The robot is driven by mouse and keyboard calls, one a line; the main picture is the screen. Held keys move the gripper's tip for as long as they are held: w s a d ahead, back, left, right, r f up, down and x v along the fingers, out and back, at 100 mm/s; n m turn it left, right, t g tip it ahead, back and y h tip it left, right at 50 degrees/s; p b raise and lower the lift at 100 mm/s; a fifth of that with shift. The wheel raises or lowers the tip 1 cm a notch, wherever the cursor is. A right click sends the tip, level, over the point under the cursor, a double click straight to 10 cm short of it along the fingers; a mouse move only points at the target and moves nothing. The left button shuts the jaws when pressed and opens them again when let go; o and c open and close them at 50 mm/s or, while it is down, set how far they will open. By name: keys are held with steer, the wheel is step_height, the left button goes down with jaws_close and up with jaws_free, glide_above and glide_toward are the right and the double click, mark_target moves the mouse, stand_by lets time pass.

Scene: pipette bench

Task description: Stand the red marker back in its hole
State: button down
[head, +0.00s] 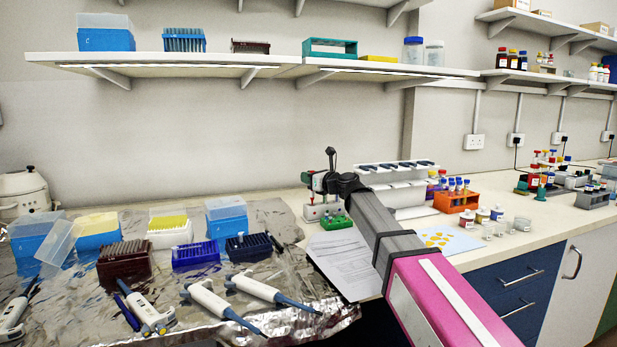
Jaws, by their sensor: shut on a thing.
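My gripper (324,187) is at the far end of my arm, over the back of the bench near the middle of the picture. It is small here and partly covered by its own wrist. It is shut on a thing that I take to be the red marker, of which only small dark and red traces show. Just below it stands a small pale block (314,212) with red bits on top, beside a green rack (338,222). The marker's hole cannot be made out, and I cannot tell whether the marker touches the block.
A white pipette stand (397,172) is close to the right of my gripper, with an orange tube rack (456,201) beyond it. Printed paper (345,262) lies in front. Foil on the left carries tip boxes, racks and pipettes (210,300). A shelf (250,61) runs overhead.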

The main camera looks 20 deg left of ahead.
steer(key=shift+f, duration=0.5)
steer(key=shift+s+d+f, duration=0.1)
steer(key=shift+s+f, duration=0.1)
steer(key=shift+f, duration=0.6)
steer(key=shift+w+f, duration=0.15)
steer(key=shift+f, duration=0.3)
steer(key=c, duration=1)
jaws_free()
steer(key=shift+w, duration=0.1)
steer(key=shift+r, duration=0.1)
